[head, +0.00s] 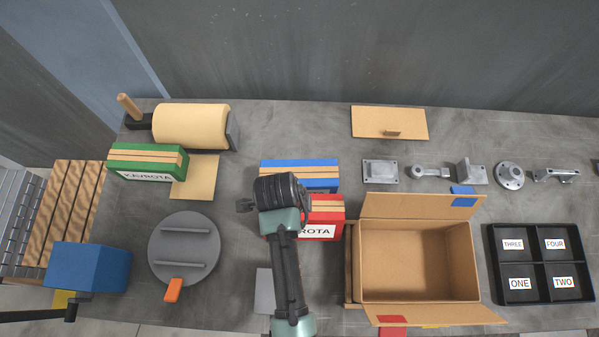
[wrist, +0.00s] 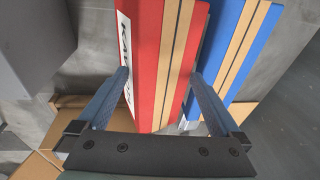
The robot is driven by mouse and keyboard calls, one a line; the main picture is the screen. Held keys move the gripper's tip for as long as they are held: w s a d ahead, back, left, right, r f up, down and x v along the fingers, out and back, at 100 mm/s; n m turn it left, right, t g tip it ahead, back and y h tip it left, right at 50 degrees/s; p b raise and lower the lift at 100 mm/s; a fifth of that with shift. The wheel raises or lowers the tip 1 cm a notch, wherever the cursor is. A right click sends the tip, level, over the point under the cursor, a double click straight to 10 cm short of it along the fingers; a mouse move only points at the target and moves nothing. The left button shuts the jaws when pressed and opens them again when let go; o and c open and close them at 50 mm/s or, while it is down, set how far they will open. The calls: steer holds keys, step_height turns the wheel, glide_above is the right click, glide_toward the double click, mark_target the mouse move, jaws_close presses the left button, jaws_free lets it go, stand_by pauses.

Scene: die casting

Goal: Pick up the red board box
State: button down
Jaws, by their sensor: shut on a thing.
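The red board box (head: 326,215) has tan board edges on top and a white label with dark letters on its front. In the head view it stands on the grey table in the middle, partly hidden by my arm. In the wrist view the red board box (wrist: 150,50) lies between the two blue fingers of my gripper (wrist: 160,90). One finger is at its labelled side and the other at its far side, and the gripper is shut on it. In the head view the fingers are mostly hidden behind my wrist.
A blue board box (head: 300,170) stands just behind the red one; it also shows in the wrist view (wrist: 240,45). An open cardboard box (head: 420,205) is close on the right. A green board box (head: 147,160) and a round grey plate (head: 184,248) are left.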

steer(key=shift+g, duration=0.9)
steer(key=shift+s+d+r, duration=0.5)
steer(key=shift+s+r, duration=0.2)
steer(key=shift+r, duration=0.1)
steer(key=shift+s+d+r, duration=0.5)
steer(key=shift+s+r, duration=0.2)
steer(key=shift+r, duration=0.35)
steer(key=shift+w+a+r, duration=0.1)
steer(key=shift+w+a, duration=0.1)
steer(key=shift+w, duration=0.05)
steer(key=shift+c, duration=1.6)
jaws_free()
steer(key=shift+a+r, duration=0.1)
steer(key=shift+r, duration=0.15)
